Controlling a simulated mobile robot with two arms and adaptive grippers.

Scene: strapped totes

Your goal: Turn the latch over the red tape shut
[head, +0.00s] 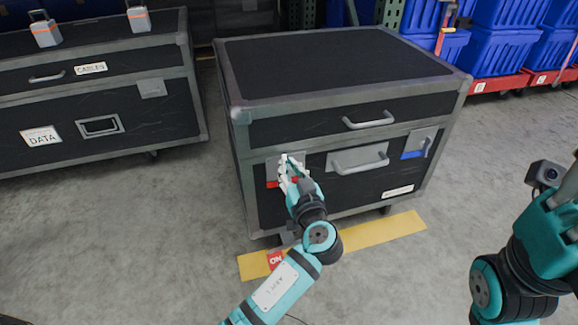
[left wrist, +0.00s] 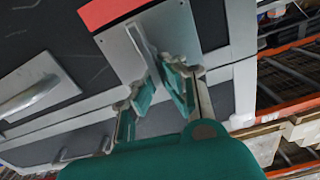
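A black road case (head: 340,100) with grey edging stands in the middle of the head view. Its front has a grey latch plate at the left with red tape (head: 273,184) beside it. My left gripper (head: 289,167) is at this plate and covers much of it. In the left wrist view, the red tape (left wrist: 104,12) lies at the top edge of the grey latch plate (left wrist: 128,58). A thin latch lever (left wrist: 143,45) runs down toward my left fingertips (left wrist: 160,82), which are close together around its end. Whether they press on it is unclear.
A second latch with blue tape (head: 413,155) is at the case's right front. Grey handles (head: 368,120) stick out between them. Another case (head: 100,100) stands left, and blue totes (head: 500,50) at the back right.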

